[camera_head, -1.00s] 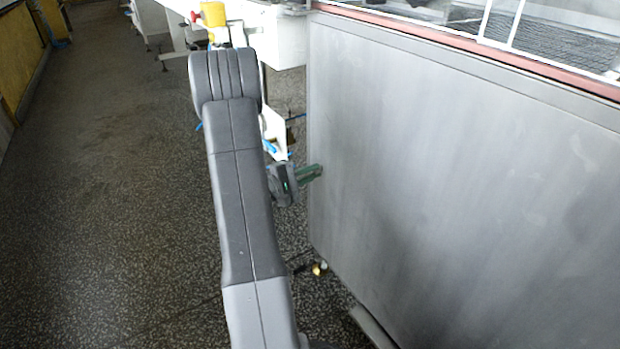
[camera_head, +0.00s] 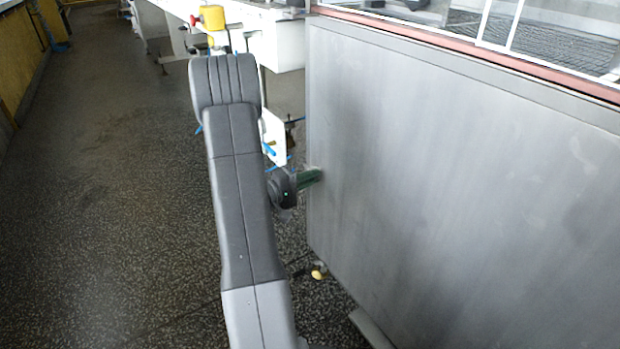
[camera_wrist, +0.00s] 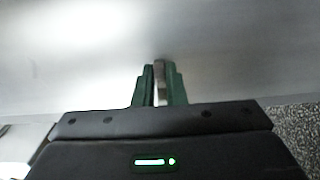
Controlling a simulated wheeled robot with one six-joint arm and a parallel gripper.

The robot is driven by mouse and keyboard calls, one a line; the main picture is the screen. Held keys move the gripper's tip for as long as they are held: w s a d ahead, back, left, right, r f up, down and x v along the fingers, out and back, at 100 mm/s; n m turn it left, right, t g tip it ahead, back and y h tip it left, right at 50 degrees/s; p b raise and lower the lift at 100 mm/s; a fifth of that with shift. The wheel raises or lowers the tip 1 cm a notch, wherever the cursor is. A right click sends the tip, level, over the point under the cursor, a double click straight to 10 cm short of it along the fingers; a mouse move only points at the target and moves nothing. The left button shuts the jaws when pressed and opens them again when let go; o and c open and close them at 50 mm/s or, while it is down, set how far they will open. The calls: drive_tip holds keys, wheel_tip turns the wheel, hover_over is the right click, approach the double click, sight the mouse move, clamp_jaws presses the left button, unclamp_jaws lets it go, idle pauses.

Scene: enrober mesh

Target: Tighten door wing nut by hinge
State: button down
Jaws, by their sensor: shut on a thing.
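My gripper (camera_wrist: 159,88) shows in the wrist view with its two green fingers close together on the metal wing nut (camera_wrist: 159,72). Only a narrow strip of the nut shows between the fingertips. In the head view my gripper (camera_head: 312,175) reaches the left edge of the grey metal door panel (camera_head: 450,180), and the nut is hidden there by the fingers. The door panel also fills the upper part of the wrist view (camera_wrist: 60,60). The hinge cannot be made out in either view.
A white machine frame (camera_head: 280,45) with a red and yellow emergency stop (camera_head: 211,16) stands behind my arm. A glazed hood (camera_head: 560,35) sits above the panel. A foot with a yellowish end (camera_head: 319,272) is below the panel's left corner. The speckled floor (camera_head: 110,200) at left is clear.

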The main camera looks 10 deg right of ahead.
drive_tip(key=shift+f, duration=0.1)
drive_tip(key=c, duration=1.5)
unclamp_jaws()
drive_tip(key=p+v, duration=0.3)
drive_tip(key=v, duration=1.1)
drive_tip(key=shift+d, duration=0.1)
drive_tip(key=b+x, duration=0.3)
drive_tip(key=x, duration=1)
drive_tip(key=shift+w+d, duration=0.15)
drive_tip(key=shift+d, duration=0.2)
